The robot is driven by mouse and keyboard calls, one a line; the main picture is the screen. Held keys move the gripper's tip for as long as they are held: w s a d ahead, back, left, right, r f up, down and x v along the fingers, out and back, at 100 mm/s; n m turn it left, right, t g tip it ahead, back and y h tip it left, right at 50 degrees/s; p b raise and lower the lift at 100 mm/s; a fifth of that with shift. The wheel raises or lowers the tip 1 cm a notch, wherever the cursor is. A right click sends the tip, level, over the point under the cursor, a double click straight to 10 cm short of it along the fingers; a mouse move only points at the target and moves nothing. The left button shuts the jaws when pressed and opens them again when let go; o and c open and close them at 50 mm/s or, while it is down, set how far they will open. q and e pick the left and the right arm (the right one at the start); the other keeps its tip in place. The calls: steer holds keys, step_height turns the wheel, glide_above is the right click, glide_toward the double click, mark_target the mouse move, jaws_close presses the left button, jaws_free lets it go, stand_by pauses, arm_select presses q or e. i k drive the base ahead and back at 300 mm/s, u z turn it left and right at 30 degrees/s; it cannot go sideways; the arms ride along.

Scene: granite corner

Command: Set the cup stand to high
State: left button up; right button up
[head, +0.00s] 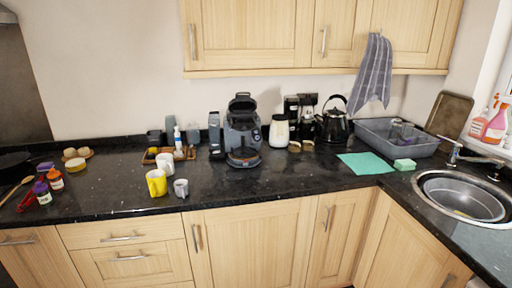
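In the head view a dark grey pod coffee machine (242,128) stands on the black counter, near its middle, with its top lid raised. Its cup stand (243,160) is at the lower front, low near the base; its exact height setting is too small to tell. A yellow mug (156,183) and a small grey mug (181,188) stand to the left of the machine, apart from it. Neither of my grippers is in the picture.
A tray with a bottle (178,138) stands left of the machine. A white jar (279,131), a black kettle (333,123) and a grey dish tub (392,137) stand to its right. The sink (461,196) is at far right. Counter in front of the machine is clear.

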mark_target(243, 152)
steer(key=z, duration=0.65)
steer(key=i, duration=1.2)
steer(key=z, duration=0.25)
